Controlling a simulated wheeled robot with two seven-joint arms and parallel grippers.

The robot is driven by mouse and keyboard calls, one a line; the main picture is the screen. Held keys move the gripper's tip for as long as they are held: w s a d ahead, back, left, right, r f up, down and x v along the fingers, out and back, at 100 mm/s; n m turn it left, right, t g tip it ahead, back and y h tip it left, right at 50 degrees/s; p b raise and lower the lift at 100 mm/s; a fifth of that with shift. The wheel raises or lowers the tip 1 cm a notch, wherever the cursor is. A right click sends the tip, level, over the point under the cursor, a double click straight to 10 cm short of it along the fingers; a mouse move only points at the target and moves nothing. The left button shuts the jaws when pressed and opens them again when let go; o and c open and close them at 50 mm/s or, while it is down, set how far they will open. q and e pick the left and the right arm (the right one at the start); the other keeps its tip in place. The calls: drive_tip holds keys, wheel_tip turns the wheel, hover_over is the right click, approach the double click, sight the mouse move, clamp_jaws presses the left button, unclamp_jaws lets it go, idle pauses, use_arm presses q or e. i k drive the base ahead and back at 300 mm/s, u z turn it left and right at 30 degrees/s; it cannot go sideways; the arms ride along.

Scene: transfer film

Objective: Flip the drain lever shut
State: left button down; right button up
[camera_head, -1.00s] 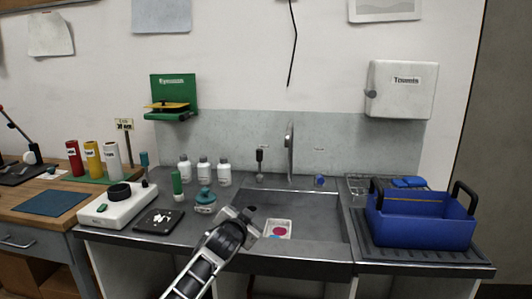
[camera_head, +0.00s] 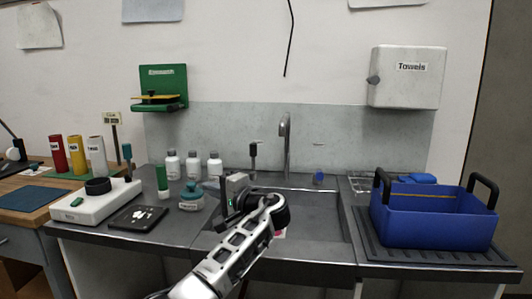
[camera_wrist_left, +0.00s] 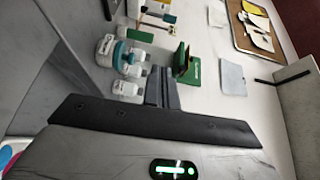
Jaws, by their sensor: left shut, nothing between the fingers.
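A small upright lever with a black grip (camera_head: 253,151) stands at the back rim of the sink, left of the tall faucet (camera_head: 286,140). It looks like the drain lever, though its label is too small to read. The steel sink (camera_head: 325,225) is partly covered by my left arm. My left gripper (camera_head: 232,186) is over the sink's left side, in front of the lever and apart from it. Its fingers (camera_wrist_left: 162,92) are shut and empty in the left wrist view, where I cannot make out the lever. My right gripper is out of view.
Several white bottles (camera_head: 194,165) and a teal-capped jar (camera_head: 191,198) stand left of the sink. A blue knob (camera_head: 319,178) is at the back rim, right of the faucet. A blue crate (camera_head: 435,225) stands on the right drainboard. A small tray in the sink is mostly hidden.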

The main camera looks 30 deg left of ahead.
sight(253, 146)
drive_tip(key=i, duration=1.25)
